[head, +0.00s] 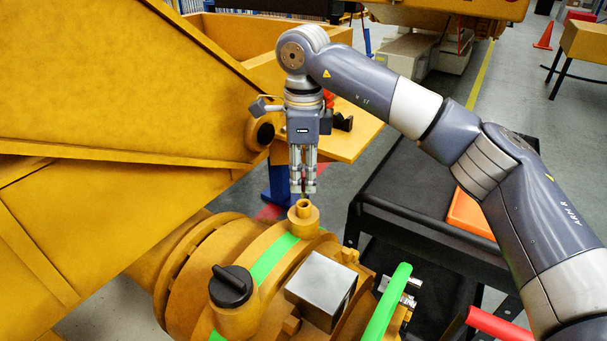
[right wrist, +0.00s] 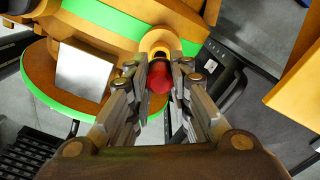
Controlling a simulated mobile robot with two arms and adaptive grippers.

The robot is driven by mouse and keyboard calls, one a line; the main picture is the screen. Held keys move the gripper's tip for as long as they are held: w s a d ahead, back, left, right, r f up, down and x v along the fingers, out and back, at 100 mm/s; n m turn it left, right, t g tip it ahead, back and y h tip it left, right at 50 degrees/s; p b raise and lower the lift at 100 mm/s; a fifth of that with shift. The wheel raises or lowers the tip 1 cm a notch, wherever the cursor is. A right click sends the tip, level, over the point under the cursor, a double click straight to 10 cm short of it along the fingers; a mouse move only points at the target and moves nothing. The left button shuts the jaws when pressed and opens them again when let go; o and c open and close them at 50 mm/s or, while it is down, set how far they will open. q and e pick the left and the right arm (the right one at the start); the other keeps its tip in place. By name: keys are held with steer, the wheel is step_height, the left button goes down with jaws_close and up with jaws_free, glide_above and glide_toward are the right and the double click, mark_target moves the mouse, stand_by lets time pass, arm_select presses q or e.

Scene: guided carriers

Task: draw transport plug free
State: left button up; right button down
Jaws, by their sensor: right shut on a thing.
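The transport plug (right wrist: 160,77) shows in the right wrist view as a red rounded end between my fingertips. My right gripper (head: 303,190) points straight down and is shut on it; the fingertips also show in the right wrist view (right wrist: 160,72). Below the fingertips is the yellow port boss (head: 304,217), with a round opening on top; it also shows in the right wrist view (right wrist: 160,42). A small gap shows between fingertips and boss. The fingers hide most of the plug, and I cannot tell whether its lower end is still in the port. My left gripper is not in view.
The yellow housing (head: 185,262) carries a green band, a black-capped filler (head: 231,287) and a grey metal box (head: 321,288). A black cart (head: 420,200) with an orange tray (head: 471,214) stands to the right.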

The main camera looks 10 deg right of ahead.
steer(key=shift+r, duration=0.1)
steer(key=shift+r+p, duration=1.45)
steer(key=shift+r, duration=0.5)
steer(key=shift+f, duration=0.15)
